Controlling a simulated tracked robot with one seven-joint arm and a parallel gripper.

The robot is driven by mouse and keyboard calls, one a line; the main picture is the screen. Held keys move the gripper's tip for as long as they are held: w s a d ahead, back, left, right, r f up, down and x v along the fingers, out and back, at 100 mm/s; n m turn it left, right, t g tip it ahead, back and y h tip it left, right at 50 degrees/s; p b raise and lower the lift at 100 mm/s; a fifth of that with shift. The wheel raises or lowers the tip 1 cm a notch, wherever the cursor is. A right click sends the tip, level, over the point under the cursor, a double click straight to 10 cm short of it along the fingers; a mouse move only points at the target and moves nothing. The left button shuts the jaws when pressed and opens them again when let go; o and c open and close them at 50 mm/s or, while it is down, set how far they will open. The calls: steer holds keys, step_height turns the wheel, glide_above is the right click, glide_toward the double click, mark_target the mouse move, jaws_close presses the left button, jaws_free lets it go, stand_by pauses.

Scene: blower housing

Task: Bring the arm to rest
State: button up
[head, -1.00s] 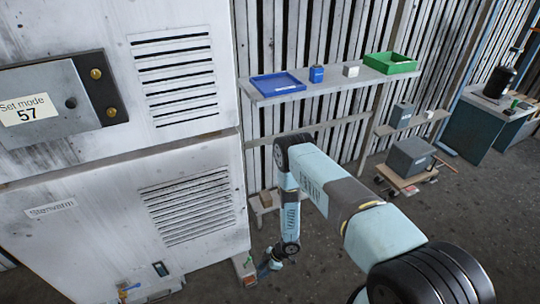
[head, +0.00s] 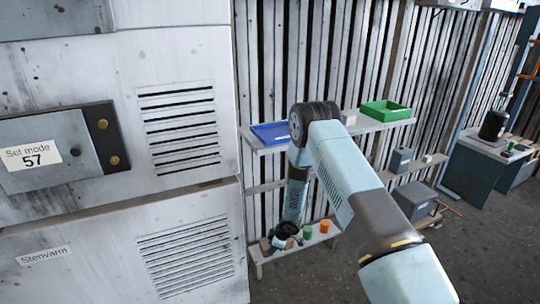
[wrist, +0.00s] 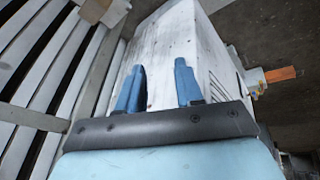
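My gripper (wrist: 160,82) shows in the wrist view with its two blue fingers well apart and nothing between them. The white side of the cabinet lies beyond the fingers. In the head view my arm bends down from a raised elbow in front of the shelf. Its lower end hangs near the low shelf, close to the cabinet's right edge. The gripper is small and partly lost among the things there, so its exact gap from them cannot be told.
The white cabinet (head: 190,215) with vents fills the left. An upper shelf holds a blue tray (head: 270,134) and a green tray (head: 386,110). A green container (head: 307,232) and an orange one (head: 324,226) stand on the low shelf. A grey box (head: 416,201) is at right.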

steer(key=w+d+r+m+t+h, duration=0.1)
steer(key=w+d+r, duration=0.1)
steer(key=r, duration=0.5)
steer(key=w+d+r+m+t, duration=0.1)
steer(key=w+d+r, duration=0.15)
steer(key=r, duration=0.45)
steer(key=s+d+r+m+t+h, duration=0.15)
steer(key=d+r, duration=0.25)
steer(key=r, duration=0.6)
steer(key=s+d+r+m+h, duration=0.1)
steer(key=s+d+r+m, duration=0.2)
steer(key=r, duration=0.8)
steer(key=s+d+r+m+h, duration=0.15)
steer(key=d+r, duration=0.35)
steer(key=r, duration=0.5)
steer(key=s+d+r+m, duration=0.3)
steer(key=s+r, duration=0.4)
steer(key=s+d+r+m, duration=0.2)
steer(key=s+d+r, duration=0.1)
steer(key=s+r, duration=0.45)
steer(key=s+r+m, duration=0.2)
steer(key=s, duration=0.8)
steer(key=s+r+m+y, duration=0.1)
steer(key=s, duration=1)
steer(key=shift+s+r+m, duration=0.2)
steer(key=shift+r+m, duration=0.2)
